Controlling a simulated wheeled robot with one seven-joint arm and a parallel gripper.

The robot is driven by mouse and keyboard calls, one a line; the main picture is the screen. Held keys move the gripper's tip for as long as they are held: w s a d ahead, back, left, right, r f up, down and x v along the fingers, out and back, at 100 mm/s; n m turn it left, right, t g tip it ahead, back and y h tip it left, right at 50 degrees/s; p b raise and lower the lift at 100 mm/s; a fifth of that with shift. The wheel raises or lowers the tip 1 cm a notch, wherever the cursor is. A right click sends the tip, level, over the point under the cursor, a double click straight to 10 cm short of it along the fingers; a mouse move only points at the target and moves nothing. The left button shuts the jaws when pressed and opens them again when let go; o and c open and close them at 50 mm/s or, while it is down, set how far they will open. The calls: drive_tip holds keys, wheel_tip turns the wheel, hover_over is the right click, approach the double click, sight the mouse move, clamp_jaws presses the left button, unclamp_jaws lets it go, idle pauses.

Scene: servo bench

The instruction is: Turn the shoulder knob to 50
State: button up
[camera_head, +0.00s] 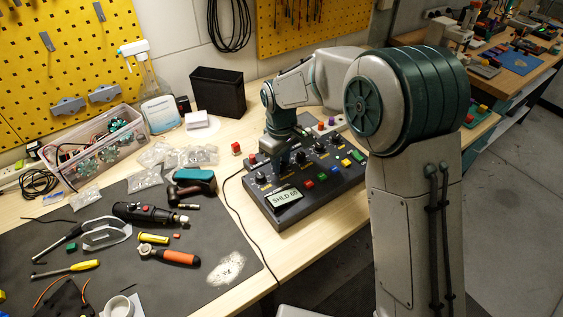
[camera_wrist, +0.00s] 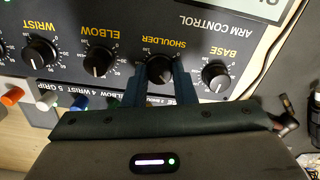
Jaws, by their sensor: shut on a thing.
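The dark control box (camera_head: 325,186) sits on the wooden bench, its small screen (camera_head: 286,198) reading "SHLD" and a number that looks like 65. In the wrist view the panel appears upside down. The black shoulder knob (camera_wrist: 160,69) stands between the base knob (camera_wrist: 215,75) and the elbow knob (camera_wrist: 98,61). My gripper (camera_wrist: 159,78) is shut on the shoulder knob, one blue finger on each side. In the head view my gripper (camera_head: 284,160) reaches down onto the panel and hides that knob. The knob's pointer is hard to read.
A black cable (camera_head: 233,207) runs along the box's left side. A dark mat (camera_head: 205,222) with a screwdriver and other tools lies to the left. A black bin (camera_head: 218,92) stands behind.

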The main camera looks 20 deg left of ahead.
drive_tip(key=shift+n, duration=1.1)
drive_tip(key=o, duration=1)
drive_tip(key=shift+r, duration=0.1)
wheel_tip(320, 180, up, 14)
drive_tip(key=b, duration=0.1)
